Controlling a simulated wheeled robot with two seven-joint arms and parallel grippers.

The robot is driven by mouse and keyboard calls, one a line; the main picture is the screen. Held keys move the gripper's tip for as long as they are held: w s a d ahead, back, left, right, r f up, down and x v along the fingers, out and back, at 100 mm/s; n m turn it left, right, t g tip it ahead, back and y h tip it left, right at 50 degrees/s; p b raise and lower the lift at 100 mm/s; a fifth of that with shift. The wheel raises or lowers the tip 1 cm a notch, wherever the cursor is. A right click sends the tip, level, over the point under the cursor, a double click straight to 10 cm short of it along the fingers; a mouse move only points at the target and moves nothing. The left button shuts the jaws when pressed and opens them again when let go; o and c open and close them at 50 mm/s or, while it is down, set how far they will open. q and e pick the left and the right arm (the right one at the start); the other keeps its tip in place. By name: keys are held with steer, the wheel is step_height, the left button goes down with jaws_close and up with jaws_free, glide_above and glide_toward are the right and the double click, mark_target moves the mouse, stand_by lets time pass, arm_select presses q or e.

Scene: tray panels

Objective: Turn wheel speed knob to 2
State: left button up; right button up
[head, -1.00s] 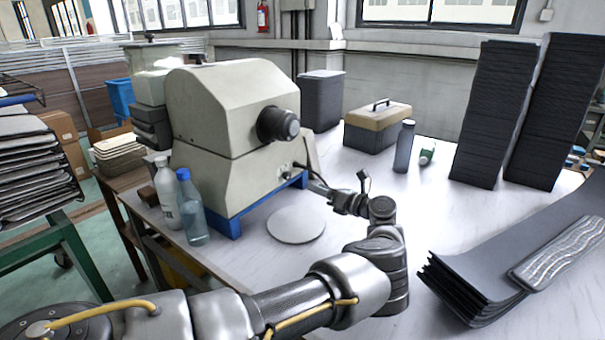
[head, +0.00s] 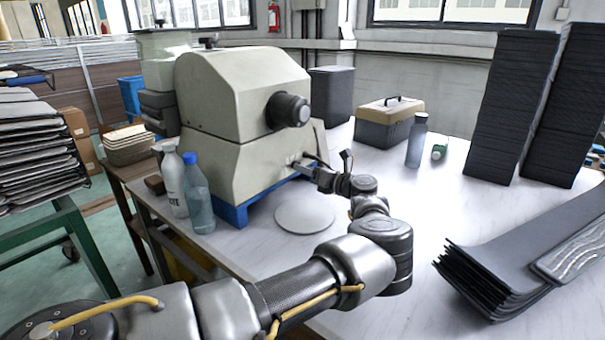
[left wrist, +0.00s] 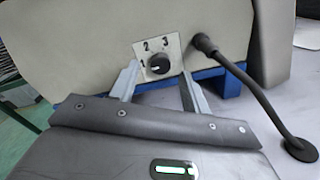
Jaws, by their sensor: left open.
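The beige machine (head: 240,115) stands on a blue base at the left of the table. In the left wrist view its small black knob (left wrist: 160,65) sits on a pale plate marked 1, 2 and 3. A faint light mark on the knob seems to face the 1, but it is small. My left gripper (left wrist: 161,72) is open, one finger on each side of the knob; I cannot tell whether they touch it. In the head view the left gripper (head: 303,164) is at the machine's lower front, where the knob is hidden. My right gripper is not in view.
A black cable (left wrist: 242,75) comes out of the machine right of the knob. Two bottles (head: 198,195) stand left of the machine. A toolbox (head: 385,125) and stacked black panels (head: 510,105) are farther right.

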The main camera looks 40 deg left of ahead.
arm_select(q)
steer(key=shift+a, duration=1.1)
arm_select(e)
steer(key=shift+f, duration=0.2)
arm_select(q)
steer(key=c, duration=1)
